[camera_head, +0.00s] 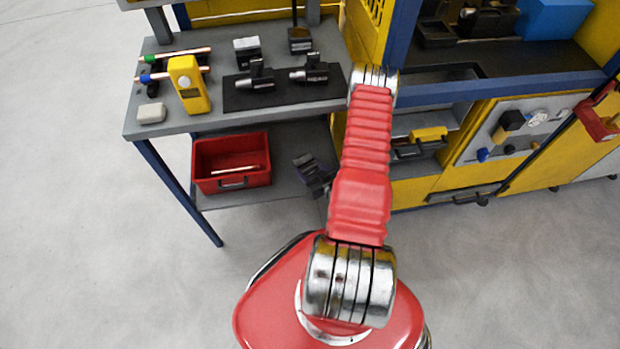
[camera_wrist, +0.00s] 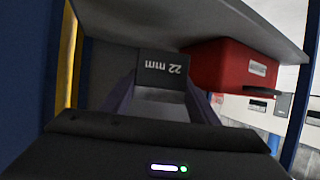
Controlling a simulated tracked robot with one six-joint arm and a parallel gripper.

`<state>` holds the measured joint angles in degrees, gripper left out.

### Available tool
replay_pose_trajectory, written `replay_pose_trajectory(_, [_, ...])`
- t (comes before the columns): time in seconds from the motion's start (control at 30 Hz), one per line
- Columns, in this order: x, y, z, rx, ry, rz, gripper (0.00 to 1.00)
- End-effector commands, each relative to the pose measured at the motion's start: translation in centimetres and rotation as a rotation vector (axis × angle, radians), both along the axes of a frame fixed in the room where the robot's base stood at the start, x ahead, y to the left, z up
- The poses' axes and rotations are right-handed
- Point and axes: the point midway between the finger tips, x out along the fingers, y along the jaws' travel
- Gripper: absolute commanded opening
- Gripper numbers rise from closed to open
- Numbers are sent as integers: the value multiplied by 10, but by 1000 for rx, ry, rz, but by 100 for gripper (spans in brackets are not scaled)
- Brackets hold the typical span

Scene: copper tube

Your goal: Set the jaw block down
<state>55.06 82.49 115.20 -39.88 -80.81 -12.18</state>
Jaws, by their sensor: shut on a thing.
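The jaw block (camera_wrist: 160,66) is a dark block with "22 mm" on its face, reading upside down in the wrist view. My gripper (camera_wrist: 163,92) is shut on it, with a purple-grey finger at each side. In the head view my gripper (camera_head: 313,172) is at the grey lower shelf (camera_head: 240,197) of the workbench, right of the red bin. The arm partly covers this area. The block cannot be told apart from the gripper in the head view. I cannot tell whether the block touches the shelf.
The red bin (camera_head: 230,163), holding a copper tube, stands beside the gripper; it also shows in the wrist view (camera_wrist: 232,68). The bench top (camera_head: 205,122) is above, with a black mat (camera_head: 283,95), two black tools and a yellow device (camera_head: 188,84). A yellow cabinet stands right.

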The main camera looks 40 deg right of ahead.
Motion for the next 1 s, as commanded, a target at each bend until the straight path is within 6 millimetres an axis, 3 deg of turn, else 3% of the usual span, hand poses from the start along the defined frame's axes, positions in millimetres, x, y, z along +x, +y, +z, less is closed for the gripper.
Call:
replay_pose_trajectory(0.27, [31, -21, 3, -5, -6, 2, 0])
replay_pose_trajectory(0.6, [29, -20, -27, -2, -4, -1, 0])
replay_pose_trajectory(1.0, [29, -20, -30, -3, -3, 0, 0])
